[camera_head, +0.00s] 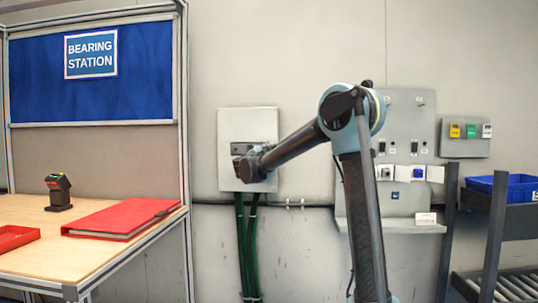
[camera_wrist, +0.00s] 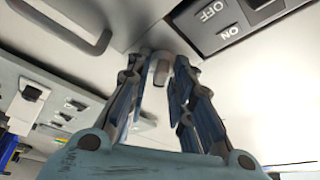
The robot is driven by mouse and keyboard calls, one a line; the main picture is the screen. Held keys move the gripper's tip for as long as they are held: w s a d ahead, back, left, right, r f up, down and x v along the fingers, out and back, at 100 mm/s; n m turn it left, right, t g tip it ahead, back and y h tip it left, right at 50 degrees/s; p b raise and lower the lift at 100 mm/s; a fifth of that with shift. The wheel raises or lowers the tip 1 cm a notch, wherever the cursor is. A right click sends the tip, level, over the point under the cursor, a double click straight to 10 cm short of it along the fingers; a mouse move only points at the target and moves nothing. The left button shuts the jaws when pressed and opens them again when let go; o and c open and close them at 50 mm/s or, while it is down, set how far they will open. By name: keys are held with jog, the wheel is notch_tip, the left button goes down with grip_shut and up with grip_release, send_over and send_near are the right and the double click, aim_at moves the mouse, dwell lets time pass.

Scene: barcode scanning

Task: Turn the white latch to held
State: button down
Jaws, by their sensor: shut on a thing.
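My gripper (camera_head: 245,168) is at the front of a grey wall box (camera_head: 232,122), left of my raised forearm. In the wrist view both dark blue fingers (camera_wrist: 160,84) reach up to a small pale piece (camera_wrist: 160,70) and close on it from both sides. I cannot tell whether this piece is the white latch; the fingers hide most of it. A dark plate (camera_wrist: 222,25) with OFF and ON lettering is just right of the fingertips. On the panel to the right, a white unit (camera_head: 385,173) sits beside a blue one (camera_head: 418,174), apart from my gripper.
A small wall box (camera_head: 466,146) carries yellow, green and white parts. A blue bin (camera_head: 520,188) stands on a dark rack at right. A table with a red binder (camera_head: 121,218) and a black device (camera_head: 58,192) is at left. Green cables (camera_head: 249,245) hang below the wall box.

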jog(key=m+g, duration=0.1)
jog(key=m, duration=0.2)
jog(key=m+g, duration=0.1)
jog(key=m, duration=0.2)
jog(key=shift+d+m+g, duration=0.15)
jog(key=shift+m+g, duration=0.15)
jog(key=shift+f, duration=0.1)
dwell(0.3)
jog(key=c, duration=1.7)
grip_release()
jog(key=v, duration=1.2)
